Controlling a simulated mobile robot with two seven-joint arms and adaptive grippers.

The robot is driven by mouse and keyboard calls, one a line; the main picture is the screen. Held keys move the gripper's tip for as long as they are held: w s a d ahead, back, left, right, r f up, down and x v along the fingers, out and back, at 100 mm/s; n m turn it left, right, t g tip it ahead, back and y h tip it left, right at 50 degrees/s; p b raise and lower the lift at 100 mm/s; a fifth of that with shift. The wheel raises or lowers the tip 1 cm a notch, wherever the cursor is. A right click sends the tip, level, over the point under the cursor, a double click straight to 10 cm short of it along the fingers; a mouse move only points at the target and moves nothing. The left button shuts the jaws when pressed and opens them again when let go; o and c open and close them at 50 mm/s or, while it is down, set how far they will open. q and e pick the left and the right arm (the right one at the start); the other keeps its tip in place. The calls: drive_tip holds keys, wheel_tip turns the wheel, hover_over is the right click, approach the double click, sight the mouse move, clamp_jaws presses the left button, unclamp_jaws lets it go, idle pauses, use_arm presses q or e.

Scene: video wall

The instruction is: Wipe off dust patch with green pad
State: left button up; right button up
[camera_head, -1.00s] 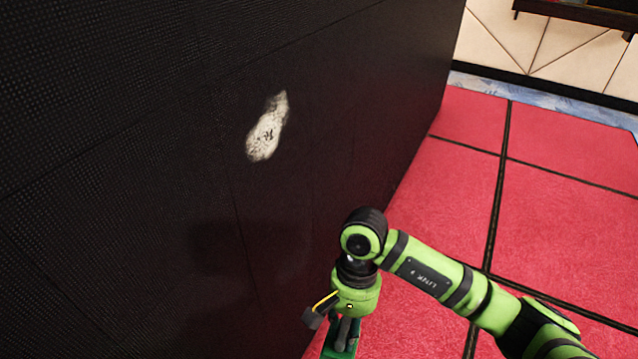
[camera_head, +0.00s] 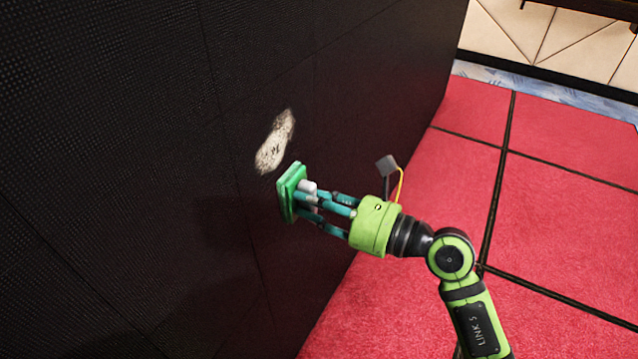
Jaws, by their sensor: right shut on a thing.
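A pale dust patch (camera_head: 274,144) shows on the dark video wall (camera_head: 130,150), elongated and slightly tilted. My right gripper (camera_head: 312,200) is shut on the white handle of a green pad (camera_head: 288,192). The pad's flat face is turned toward the wall, just below and right of the patch. I cannot tell whether it touches the wall; it does not cover the patch. My left gripper is not in view.
The wall fills the left side, with thin panel seams. A red tiled floor (camera_head: 560,220) lies open to the right. A cream panelled wall (camera_head: 560,40) with a dark shelf edge stands at the back right.

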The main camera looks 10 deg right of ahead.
drive_tip(key=shift+w+d+r+m+t, duration=0.3)
drive_tip(key=shift+w+d+r+t, duration=0.1)
drive_tip(key=shift+w+r+t, duration=0.1)
drive_tip(key=shift+x, duration=2.9)
drive_tip(key=shift+p+x, duration=0.3)
drive_tip(key=shift+x, duration=0.65)
drive_tip(key=shift+s+f, duration=0.1)
drive_tip(key=shift+f, duration=0.05)
